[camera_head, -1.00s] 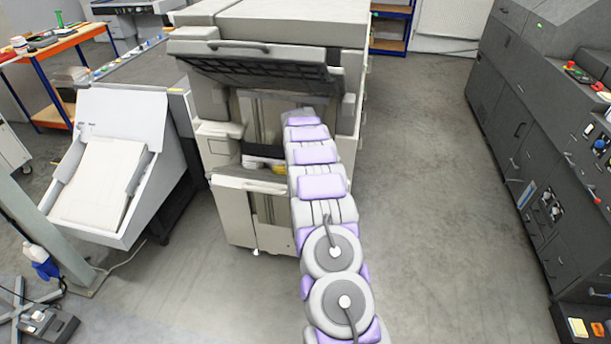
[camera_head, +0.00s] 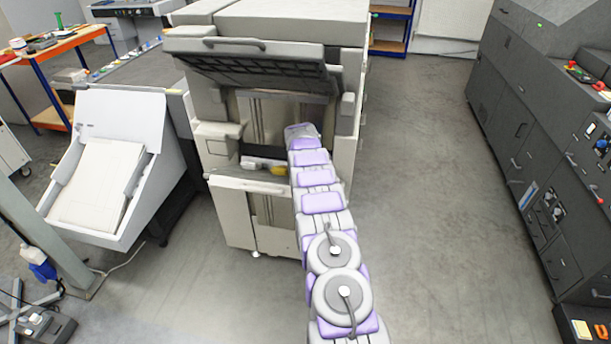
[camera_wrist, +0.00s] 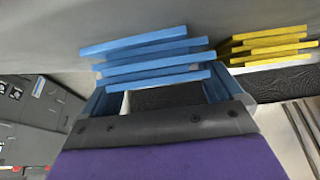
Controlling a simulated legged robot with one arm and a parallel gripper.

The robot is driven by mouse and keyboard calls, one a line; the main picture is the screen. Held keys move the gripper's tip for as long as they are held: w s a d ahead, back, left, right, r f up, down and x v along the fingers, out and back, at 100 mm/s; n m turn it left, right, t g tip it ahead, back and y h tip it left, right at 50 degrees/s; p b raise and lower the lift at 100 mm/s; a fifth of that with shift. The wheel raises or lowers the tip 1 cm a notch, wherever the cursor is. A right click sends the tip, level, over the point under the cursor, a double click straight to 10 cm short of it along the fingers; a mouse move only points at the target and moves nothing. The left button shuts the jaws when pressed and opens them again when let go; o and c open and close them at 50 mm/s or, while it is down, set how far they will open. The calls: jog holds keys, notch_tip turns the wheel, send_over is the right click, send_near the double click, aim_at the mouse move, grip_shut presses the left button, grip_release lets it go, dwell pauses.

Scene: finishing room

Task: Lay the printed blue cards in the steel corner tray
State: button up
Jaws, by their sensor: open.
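Several flat blue cards (camera_wrist: 150,62) show edge-on in a loose, staggered stack in the wrist view, just ahead of my gripper (camera_wrist: 156,94). The gripper is open, its two fingers apart on either side below the cards. The nearest card lies across the gap in the picture; I cannot tell whether a finger touches it. In the head view my arm reaches into the open front of the pale machine (camera_head: 228,146), and my gripper and the blue cards are hidden there. I cannot make out the steel corner tray in either view.
The machine's raised dark flap (camera_head: 262,72) hangs above my arm. A dark cabinet row (camera_head: 540,150) stands right. The floor (camera_head: 425,190) between is clear.

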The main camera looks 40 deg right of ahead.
jog(key=shift+a+r, duration=0.1)
jog(key=shift+a, duration=0.05)
jog(key=c, duration=1.3)
jog(key=shift+r, duration=0.5)
notch_tip(320, 180, up, 9)
jog(key=shift+f+p, duration=0.1)
jog(key=shift+p, duration=0.75)
